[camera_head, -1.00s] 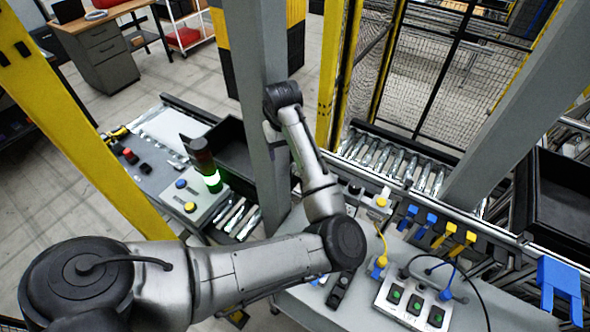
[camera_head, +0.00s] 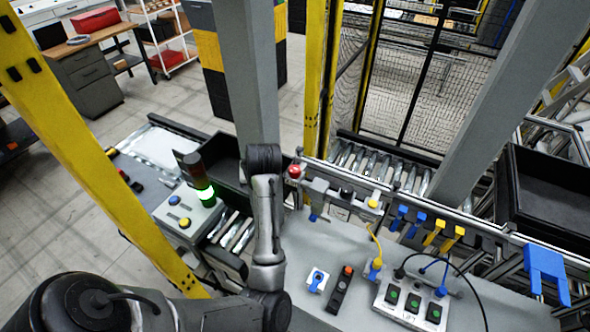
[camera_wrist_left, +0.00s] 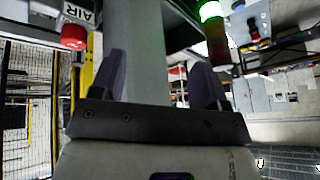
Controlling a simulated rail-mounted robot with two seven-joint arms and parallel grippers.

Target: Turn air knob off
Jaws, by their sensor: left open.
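The red air knob (camera_head: 295,171) stands at the near end of the conveyor rail in the head view, just right of my left forearm. In the left wrist view the red knob (camera_wrist_left: 74,37) is at the upper left, below a white label (camera_wrist_left: 82,13) reading AIR. My left gripper (camera_wrist_left: 160,70) is open and empty, its two dark fingers wide apart. The knob is outside the fingers, beyond the left one, and not touched. In the head view the gripper itself cannot be made out. My right gripper is not in view.
A grey post (camera_head: 250,80) rises behind my left wrist. A signal tower (camera_head: 199,178) glows green on the left. A control panel (camera_head: 412,303) with green buttons, blue and yellow hooks, and a black bin (camera_head: 550,200) lie to the right.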

